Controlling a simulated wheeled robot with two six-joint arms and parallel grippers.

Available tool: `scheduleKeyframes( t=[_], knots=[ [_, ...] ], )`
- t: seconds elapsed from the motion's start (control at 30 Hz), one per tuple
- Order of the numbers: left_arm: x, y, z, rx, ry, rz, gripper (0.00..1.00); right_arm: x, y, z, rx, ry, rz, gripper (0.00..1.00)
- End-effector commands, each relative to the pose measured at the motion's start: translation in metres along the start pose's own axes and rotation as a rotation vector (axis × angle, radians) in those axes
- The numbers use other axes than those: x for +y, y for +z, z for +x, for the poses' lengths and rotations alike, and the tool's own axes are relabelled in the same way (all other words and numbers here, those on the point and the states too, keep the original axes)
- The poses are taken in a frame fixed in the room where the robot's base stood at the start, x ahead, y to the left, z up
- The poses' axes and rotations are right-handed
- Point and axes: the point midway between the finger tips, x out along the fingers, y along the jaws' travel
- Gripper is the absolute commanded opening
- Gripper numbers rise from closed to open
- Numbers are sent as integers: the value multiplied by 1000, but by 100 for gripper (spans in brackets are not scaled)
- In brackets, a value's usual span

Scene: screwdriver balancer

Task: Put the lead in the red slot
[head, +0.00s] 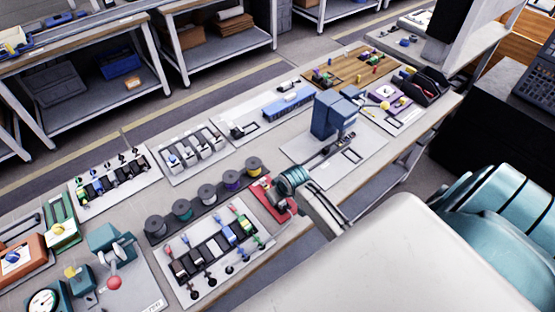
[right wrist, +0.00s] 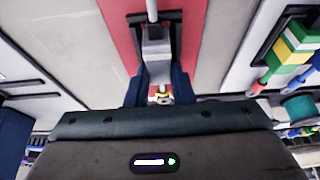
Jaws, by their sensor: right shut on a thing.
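My right gripper (right wrist: 160,92) is shut on a small grey piece (right wrist: 155,55), which I take to be the lead; yellow and red bits show at its near end. A thin grey rod runs from its far end in the right wrist view. The piece is over a red plate (right wrist: 118,25); I cannot tell whether they touch. In the head view my right gripper (head: 286,207) is at the red plate (head: 264,190) and hides much of it. My left gripper is not in view.
A row of dark spools (head: 208,194) stands left of the red plate. A panel (head: 178,291) with several coloured and black blocks lies in front of them. A blue-grey device (head: 335,116) stands to the right on a pale board.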

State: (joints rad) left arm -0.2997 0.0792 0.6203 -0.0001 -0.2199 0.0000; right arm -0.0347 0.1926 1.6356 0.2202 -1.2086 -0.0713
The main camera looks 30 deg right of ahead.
Motion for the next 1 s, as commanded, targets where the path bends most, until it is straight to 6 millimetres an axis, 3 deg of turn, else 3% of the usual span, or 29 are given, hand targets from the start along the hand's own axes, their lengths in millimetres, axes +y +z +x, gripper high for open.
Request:
scheduleKeyframes(
  t=[0.17, 0.2, 0.3, 0.67, 0.77, 1.0],
  knots=[
    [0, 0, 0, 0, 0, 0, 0, 0, 0, 0, 0, 0, 0, 0],
    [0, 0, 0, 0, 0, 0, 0, 0, 0, 0, 0, 0, 0, 29],
    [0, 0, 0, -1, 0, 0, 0, 0, 0, 0, 0, 0, 0, 46],
    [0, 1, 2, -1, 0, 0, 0, 0, 0, -3, 1, 0, 0, 46],
    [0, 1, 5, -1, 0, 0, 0, 0, 0, -12, 2, 0, 0, 46],
    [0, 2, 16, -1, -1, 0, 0, 0, 1, -53, 3, 2, -3, 46]
  ],
)
